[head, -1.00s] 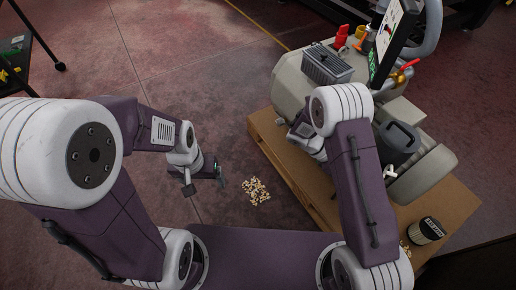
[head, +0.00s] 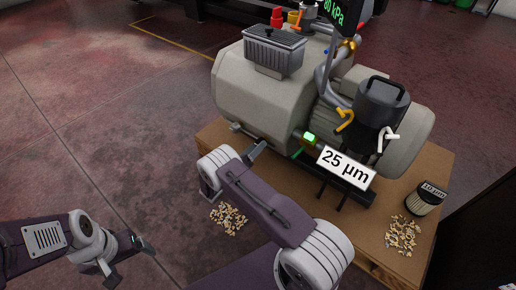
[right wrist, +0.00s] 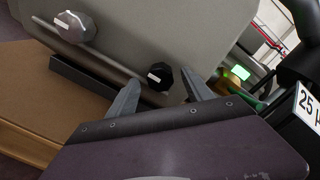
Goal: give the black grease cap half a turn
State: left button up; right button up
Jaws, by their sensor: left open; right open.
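The black grease cap (right wrist: 159,75) is a small dark knob on the lower front of the grey pump body, shown in the right wrist view. My right gripper (right wrist: 157,93) is open in front of it, with the cap between the two spread fingertips and a little beyond them; I cannot tell whether they touch it. A larger grey knob (right wrist: 74,27) sits on the same face, further left. In the head view my right gripper (head: 256,151) is at the pump's lower front, and I cannot make out the cap there. My left gripper (head: 126,260) is open and empty over the floor.
The pump (head: 255,96) stands on a brown board (head: 405,177). A "25 µm" label (head: 345,168) and a green light (head: 309,137) are right of my right gripper. A filter (head: 425,198) stands at the right. Small pale pieces (head: 229,218) lie on the floor.

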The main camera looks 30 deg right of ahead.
jog(key=shift+b+x, duration=0.4)
jog(key=shift+x, duration=0.75)
jog(key=shift+d, duration=0.2)
grip_shut()
jog(key=shift+m, duration=0.3)
